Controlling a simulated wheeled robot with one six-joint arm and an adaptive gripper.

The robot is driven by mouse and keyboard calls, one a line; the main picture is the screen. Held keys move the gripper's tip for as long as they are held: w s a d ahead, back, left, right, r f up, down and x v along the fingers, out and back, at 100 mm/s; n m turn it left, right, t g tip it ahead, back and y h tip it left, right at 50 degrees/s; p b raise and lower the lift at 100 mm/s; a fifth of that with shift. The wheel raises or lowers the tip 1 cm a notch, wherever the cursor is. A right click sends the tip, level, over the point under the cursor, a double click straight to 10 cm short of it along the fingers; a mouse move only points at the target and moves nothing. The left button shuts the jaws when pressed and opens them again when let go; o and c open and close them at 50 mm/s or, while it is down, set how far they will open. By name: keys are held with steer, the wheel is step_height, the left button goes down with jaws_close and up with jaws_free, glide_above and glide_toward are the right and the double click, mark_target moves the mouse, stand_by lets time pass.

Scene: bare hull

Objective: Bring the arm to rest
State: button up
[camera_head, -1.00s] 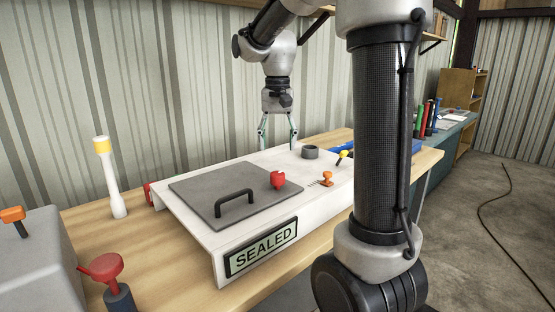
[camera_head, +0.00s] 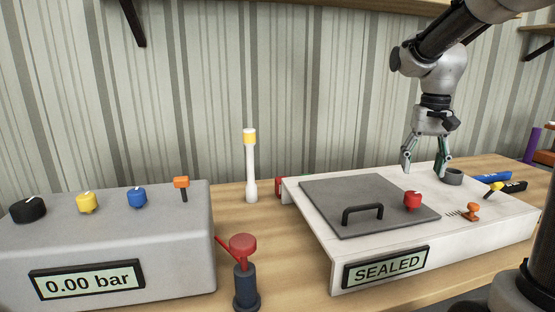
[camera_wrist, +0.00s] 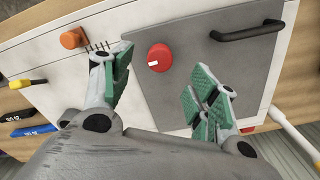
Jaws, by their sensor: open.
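My gripper (camera_head: 426,166) is open and empty. In the head view it hangs fingers down, over the back part of the white sealed box (camera_head: 320,225), behind the red knob (camera_head: 412,200). In the wrist view my gripper (camera_wrist: 160,95) shows its green-padded fingers spread wide apart. The red knob (camera_wrist: 160,57) lies between and beyond them in that picture. Nothing is between the pads.
The box has a grey lid (camera_head: 330,190) with a black handle (camera_head: 362,212), an orange lever (camera_head: 471,211), a dark ring (camera_head: 452,177) and a SEALED display (camera_head: 386,269). To the left stand a grey console (camera_head: 110,235), a red-topped valve (camera_head: 243,262) and a white-yellow post (camera_head: 250,170).

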steer(key=s+a+n+t, duration=0.1)
steer(key=s+n+t, duration=0.1)
steer(key=s, duration=0.8)
steer(key=s+a+f+n+t, duration=0.1)
steer(key=s+t, duration=0.1)
steer(key=s, duration=0.7)
steer(key=shift+s+a+f+n, duration=0.2)
steer(key=shift+s+a+n, duration=0.05)
steer(key=shift+s+n, duration=0.15)
